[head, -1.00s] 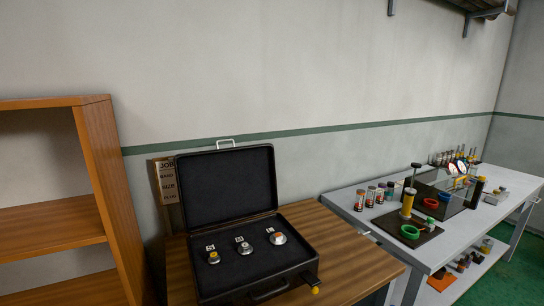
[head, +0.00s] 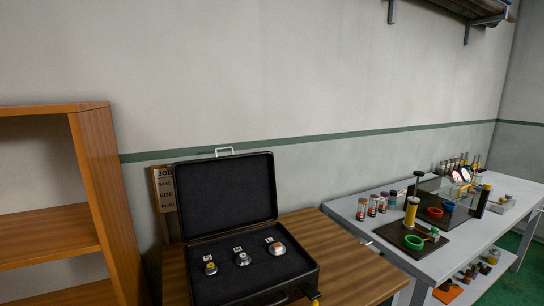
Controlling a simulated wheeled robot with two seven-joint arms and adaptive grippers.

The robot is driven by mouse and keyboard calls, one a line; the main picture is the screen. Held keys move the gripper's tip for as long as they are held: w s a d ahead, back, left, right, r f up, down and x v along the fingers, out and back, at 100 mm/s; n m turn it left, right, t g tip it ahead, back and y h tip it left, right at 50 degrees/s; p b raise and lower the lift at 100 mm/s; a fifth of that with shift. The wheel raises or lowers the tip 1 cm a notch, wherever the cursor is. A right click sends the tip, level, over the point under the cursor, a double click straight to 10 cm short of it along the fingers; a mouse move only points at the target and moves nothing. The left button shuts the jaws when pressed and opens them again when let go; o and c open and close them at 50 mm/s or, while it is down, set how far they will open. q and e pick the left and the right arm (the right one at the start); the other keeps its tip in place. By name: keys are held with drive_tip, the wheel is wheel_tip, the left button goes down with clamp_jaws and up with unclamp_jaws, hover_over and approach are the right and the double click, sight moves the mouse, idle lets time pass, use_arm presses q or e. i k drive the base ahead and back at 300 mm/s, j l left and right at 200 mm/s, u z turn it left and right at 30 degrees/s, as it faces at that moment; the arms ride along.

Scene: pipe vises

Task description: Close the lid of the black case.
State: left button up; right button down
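The black case (head: 262,281) stands on a wooden table in the lower middle of the head view. Its lid (head: 226,195) is open and stands nearly upright at the back, with a light handle (head: 224,151) on its top edge. Three round metal pieces sit in the dark inlay: a left one with a yellow top (head: 211,268), a middle one (head: 243,258) and a right one with an orange-red centre (head: 277,248). Each has a small white label behind it. The case's front edge is partly cut off by the frame.
The wooden table (head: 345,262) has bare top to the right of the case. A wooden shelf unit (head: 100,180) stands at left. A sign board (head: 163,190) is behind the lid. A grey workbench (head: 385,235) with cans, a dark vise board and tools stands at right.

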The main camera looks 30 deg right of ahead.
sight(216, 196)
drive_tip(key=l+u, duration=0.3)
drive_tip(key=l, duration=0.8)
drive_tip(key=l+u, duration=0.3)
drive_tip(key=l, duration=0.85)
